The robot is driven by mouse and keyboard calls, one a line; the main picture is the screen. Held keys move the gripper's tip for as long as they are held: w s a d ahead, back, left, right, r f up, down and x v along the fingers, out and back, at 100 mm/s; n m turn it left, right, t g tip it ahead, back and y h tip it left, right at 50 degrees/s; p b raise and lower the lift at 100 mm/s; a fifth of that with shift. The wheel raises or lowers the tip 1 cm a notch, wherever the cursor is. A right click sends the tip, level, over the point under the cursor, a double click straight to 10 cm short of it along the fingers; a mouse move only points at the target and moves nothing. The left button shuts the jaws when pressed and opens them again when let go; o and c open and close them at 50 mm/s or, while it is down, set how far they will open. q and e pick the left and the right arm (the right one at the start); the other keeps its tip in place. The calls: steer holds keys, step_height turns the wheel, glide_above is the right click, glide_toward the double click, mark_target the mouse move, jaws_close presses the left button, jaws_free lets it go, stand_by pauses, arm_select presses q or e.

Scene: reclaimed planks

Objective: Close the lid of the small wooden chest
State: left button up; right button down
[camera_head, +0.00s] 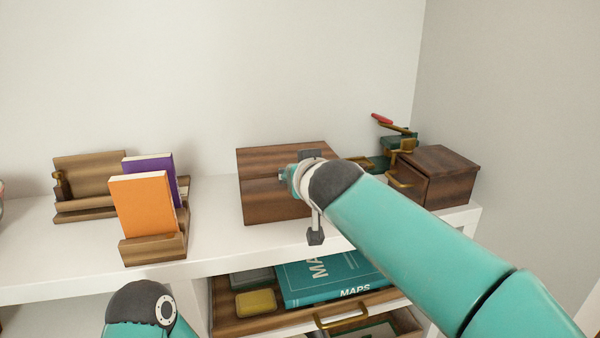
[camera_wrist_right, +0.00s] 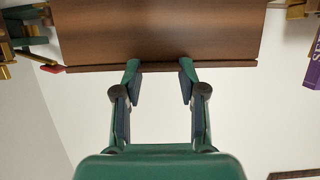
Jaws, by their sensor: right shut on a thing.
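The small wooden chest (camera_head: 268,208) is dark brown and stands near the middle of the white shelf in the head view. Its lid (camera_head: 275,158) looks raised above the front; its exact angle is unclear. In the right wrist view the lid (camera_wrist_right: 160,32) shows as a broad brown panel. My right gripper (camera_wrist_right: 159,68) has its two fingers at the panel's edge and is shut on it. In the head view my right arm hides the chest's right side and most of the gripper. My left gripper is out of view; only a left arm joint shows at the bottom.
An orange book (camera_head: 142,207) and a purple book (camera_head: 160,172) stand in a wooden holder at left. A dark wooden box (camera_head: 455,177) is at right, beside green and brass items. Below, an open drawer (camera_head: 245,325) holds a teal maps book (camera_head: 330,283).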

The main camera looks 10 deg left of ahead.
steer(key=shift+s+a+f, duration=0.1)
steer(key=shift+a+f, duration=0.1)
steer(key=shift+f, duration=0.05)
steer(key=c, duration=0.6)
jaws_free()
steer(key=shift+c, duration=0.2)
steer(key=shift+r, duration=0.1)
steer(key=shift+d+r, duration=0.1)
steer(key=v, duration=1.1)
steer(key=shift+s+d, duration=0.25)
steer(key=shift+s, duration=0.05)
